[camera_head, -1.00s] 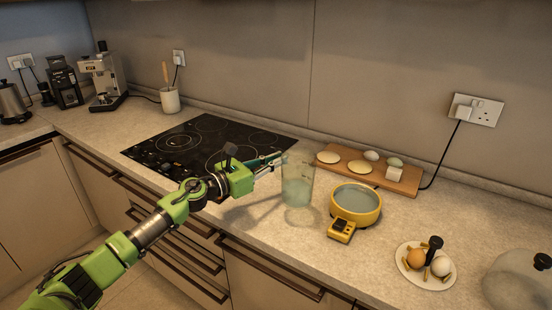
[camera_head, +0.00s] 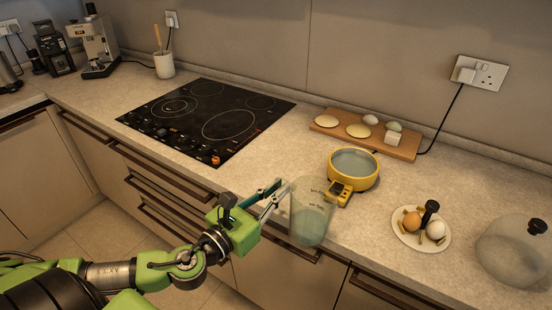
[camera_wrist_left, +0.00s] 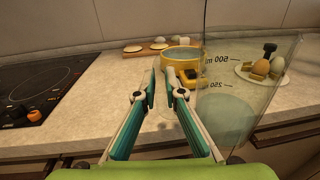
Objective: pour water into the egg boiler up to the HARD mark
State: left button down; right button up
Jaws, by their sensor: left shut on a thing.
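My left gripper (camera_head: 282,190) is shut on a clear measuring jug (camera_head: 311,212), holding it up by its side at the counter's front edge. The jug looks close to upright and has pale bluish water low in it. In the left wrist view the fingers (camera_wrist_left: 163,92) are in front, and the jug (camera_wrist_left: 240,90) at the right shows 500 and 250 ml marks. The water surface there lies below the 250 mark. The yellow egg boiler (camera_head: 353,186) stands open behind the jug, with a greyish-blue inside; its level marks are not readable. My right gripper is out of view.
A wooden board (camera_head: 403,146) with eggs and small items lies behind the boiler. A white plate (camera_head: 421,244) with eggs and a black-knobbed holder is at the right, beside a clear lid (camera_head: 512,255). A black hob (camera_head: 205,120) is at the left.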

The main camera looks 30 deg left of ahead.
pick_arm(q)
jog(key=s+d+f+n+y, duration=0.1)
jog(key=s+d+f+y, duration=0.1)
jog(key=s+d, duration=0.5)
jog(key=s, duration=0.5)
jog(key=shift+s+d+f+n+y, duration=0.2)
jog(key=shift+d+n+y, duration=0.1)
jog(key=shift+d+n, duration=0.1)
jog(key=shift+w, duration=0.1)
